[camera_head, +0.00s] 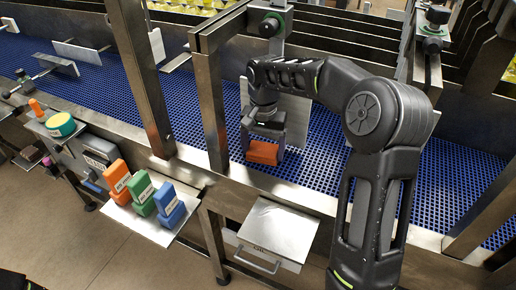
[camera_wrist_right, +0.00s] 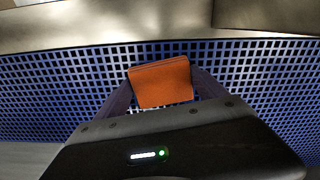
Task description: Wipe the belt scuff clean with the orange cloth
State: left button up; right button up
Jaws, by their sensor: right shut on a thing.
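My right gripper (camera_head: 264,146) reaches over the rail and is shut on the orange cloth (camera_head: 263,153), a folded block-like pad. The cloth is at or just above the blue grid belt (camera_head: 315,150); I cannot tell whether it touches. In the right wrist view the cloth (camera_wrist_right: 160,82) sits between the two fingers (camera_wrist_right: 161,88) with the belt (camera_wrist_right: 60,90) around it. I see no scuff on the belt; it may be hidden under the cloth or gripper. My left gripper is not in view.
Steel posts (camera_head: 209,110) and a front rail stand close left of my right arm. Orange, green and blue blocks (camera_head: 143,190) stand on a side shelf. A grey drawer box (camera_head: 277,230) is in front. Metal divider plates (camera_head: 82,52) stand over the belt.

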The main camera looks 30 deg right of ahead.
aim_at(275, 155)
jog(key=shift+s+d+f, duration=0.1)
jog(key=shift+s+d, duration=0.35)
jog(key=shift+s, duration=0.3)
jog(key=shift+s+d+f+b, duration=0.1)
jog(key=shift+s+d+b, duration=0.4)
jog(key=shift+s, duration=0.3)
jog(key=shift+s+d, duration=0.55)
jog(key=shift+s, duration=0.15)
jog(key=shift+r, duration=0.2)
jog(key=shift+w+r+p, duration=0.1)
jog(key=shift+r+p, duration=2.2)
jog(key=shift+r, duration=0.7)
